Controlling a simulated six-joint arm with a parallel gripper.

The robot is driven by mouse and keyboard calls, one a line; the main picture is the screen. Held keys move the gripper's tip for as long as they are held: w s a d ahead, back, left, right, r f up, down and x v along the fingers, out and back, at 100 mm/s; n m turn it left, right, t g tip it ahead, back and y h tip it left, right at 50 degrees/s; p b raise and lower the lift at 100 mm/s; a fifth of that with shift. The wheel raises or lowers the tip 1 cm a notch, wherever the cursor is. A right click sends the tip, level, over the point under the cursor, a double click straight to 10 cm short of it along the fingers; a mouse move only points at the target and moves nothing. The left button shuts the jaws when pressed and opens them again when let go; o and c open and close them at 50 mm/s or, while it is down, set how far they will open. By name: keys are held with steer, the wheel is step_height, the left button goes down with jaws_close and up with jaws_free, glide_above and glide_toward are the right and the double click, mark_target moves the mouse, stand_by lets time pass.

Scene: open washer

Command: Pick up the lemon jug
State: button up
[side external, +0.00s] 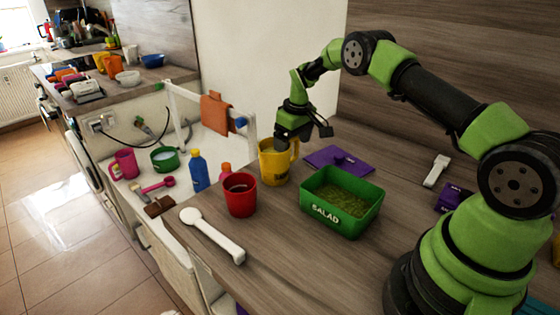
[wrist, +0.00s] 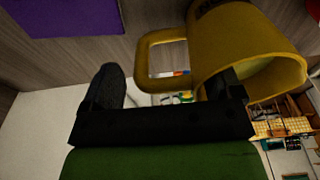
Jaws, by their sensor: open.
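The lemon jug is the yellow jug (side external: 273,165) standing upright on the wooden worktop, behind the red cup. My gripper (side external: 290,137) is over its rim on the handle side, pointing down. In the wrist view the jug (wrist: 275,50) fills the upper right, and its square handle (wrist: 160,46) sticks out to the left. My gripper (wrist: 168,80) is open there, one dark finger left of the handle and the other overlapping the jug's rim. The handle lies between the fingers in the picture; I cannot tell whether either finger touches the jug.
A red cup (side external: 240,195) stands close in front of the jug. A green salad box (side external: 325,220) and a purple lid (side external: 325,157) lie to its right. A white spoon (side external: 205,228) lies near the edge. Blue bottle (side external: 199,171) stands left.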

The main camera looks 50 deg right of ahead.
steer(key=shift+c, duration=0.4)
steer(key=c, duration=1)
step_height(320, 180, up, 10)
steer(key=shift+r, duration=0.1)
steer(key=shift+c, duration=0.2)
